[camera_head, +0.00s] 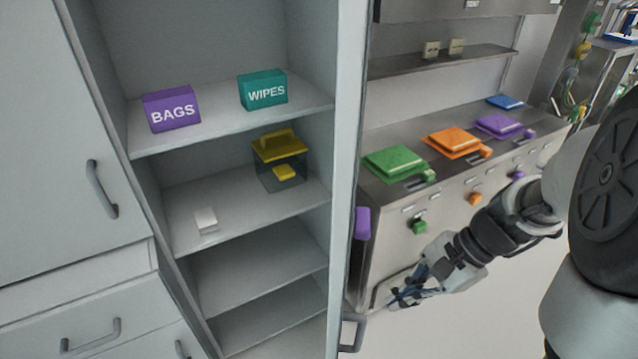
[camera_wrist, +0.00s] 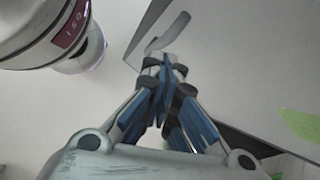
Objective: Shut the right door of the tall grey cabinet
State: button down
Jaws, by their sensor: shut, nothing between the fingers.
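The tall grey cabinet (camera_head: 232,125) stands open at the left, with its shelves exposed. Its right door (camera_head: 349,110) is swung out and seen nearly edge-on. The door's handle (camera_head: 351,332) shows low on its right side, and a curved grey handle (camera_wrist: 168,35) shows just beyond my fingertips in the wrist view. My gripper (camera_head: 396,296) is right of the door, on its outer side, with the blue-padded fingers shut and empty. In the wrist view my fingertips (camera_wrist: 164,68) point toward the handle. I cannot tell whether they touch it.
Shelves hold a purple BAGS box (camera_head: 171,109), a teal WIPES box (camera_head: 263,91), a yellow-lidded clear container (camera_head: 280,165) and a small white block (camera_head: 205,220). A steel counter (camera_head: 390,225) with green, orange and purple lids stands behind my arm. Pale floor (camera_head: 480,310) lies open below it.

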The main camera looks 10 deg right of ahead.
jog(key=d+m+t+y+p, duration=0.1)
jog(key=d+m+y+p, duration=0.1)
jog(key=d+m, duration=0.25)
jog(key=w+a+f+m+b, duration=0.1)
jog(key=w+a+f+b, duration=0.2)
jog(key=a+f, duration=0.5)
jog(key=w+a, duration=0.1)
jog(key=a, duration=0.2)
jog(key=shift+t+b, duration=0.35)
jog(key=shift+t, duration=0.05)
jog(key=shift+w+m, duration=0.1)
jog(key=shift+m, duration=0.15)
